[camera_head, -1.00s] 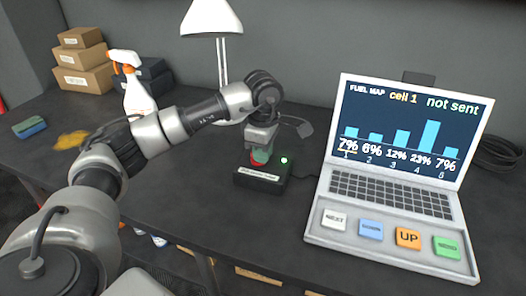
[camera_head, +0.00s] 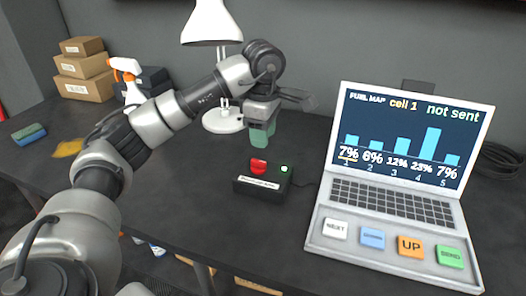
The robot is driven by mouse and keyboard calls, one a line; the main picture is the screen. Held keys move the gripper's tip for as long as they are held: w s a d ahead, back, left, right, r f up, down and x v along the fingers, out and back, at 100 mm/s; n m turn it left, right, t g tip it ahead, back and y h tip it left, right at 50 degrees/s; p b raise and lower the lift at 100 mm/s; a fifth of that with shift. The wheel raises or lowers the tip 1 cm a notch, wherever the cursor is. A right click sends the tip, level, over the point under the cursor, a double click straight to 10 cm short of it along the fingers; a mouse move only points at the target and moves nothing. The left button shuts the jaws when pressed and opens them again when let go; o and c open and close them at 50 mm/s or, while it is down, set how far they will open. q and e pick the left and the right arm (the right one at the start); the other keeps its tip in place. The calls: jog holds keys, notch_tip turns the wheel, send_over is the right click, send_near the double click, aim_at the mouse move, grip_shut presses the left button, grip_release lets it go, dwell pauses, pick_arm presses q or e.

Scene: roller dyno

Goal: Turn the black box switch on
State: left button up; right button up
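My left gripper (camera_head: 262,136) hangs above and slightly behind the box, apart from the switch. Its greenish fingertips point down and look close together; whether they are shut is unclear. Nothing shows held in it. My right gripper is out of view.
A laptop (camera_head: 392,192) with large coloured keys stands on the right, its screen reading "not sent". A white lamp (camera_head: 212,24) stands behind my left arm. Boxes (camera_head: 84,68), a spray bottle (camera_head: 128,80), a sponge (camera_head: 29,132) and a yellow cloth (camera_head: 68,148) are at left.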

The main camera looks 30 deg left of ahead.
pick_arm(q)
jog(key=shift+r, duration=1.55)
